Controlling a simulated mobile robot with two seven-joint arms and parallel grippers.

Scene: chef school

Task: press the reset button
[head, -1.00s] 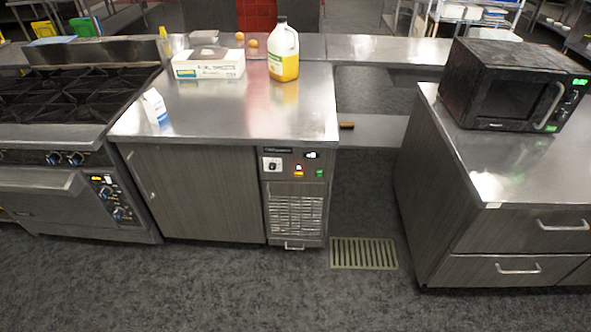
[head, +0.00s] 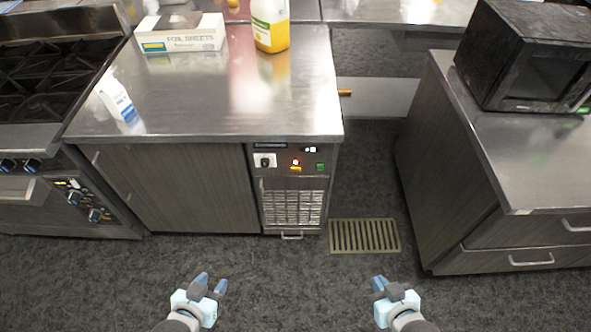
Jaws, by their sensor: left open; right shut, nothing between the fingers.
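A control panel (head: 290,162) sits at the upper right of the front of the steel-topped cabinet, above a vent grille. It carries a white plate with a dark knob (head: 265,161), a small glowing orange-red button (head: 295,162) above a yellow label, a green switch (head: 320,167) and a small display (head: 310,149). The lettering is too small to tell which one is the reset button. My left gripper (head: 211,284) is open and empty, low in front of the cabinet. My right gripper (head: 379,283) is shut and empty, in front of the floor drain. Both are well apart from the panel.
The cabinet top (head: 200,100) holds a foil-sheets box (head: 182,35), a yellow jug (head: 270,28) and a small carton (head: 117,99). A stove (head: 50,95) stands left; a drawer counter (head: 520,170) with a microwave (head: 530,60) stands right. The floor between has a drain grate (head: 364,236).

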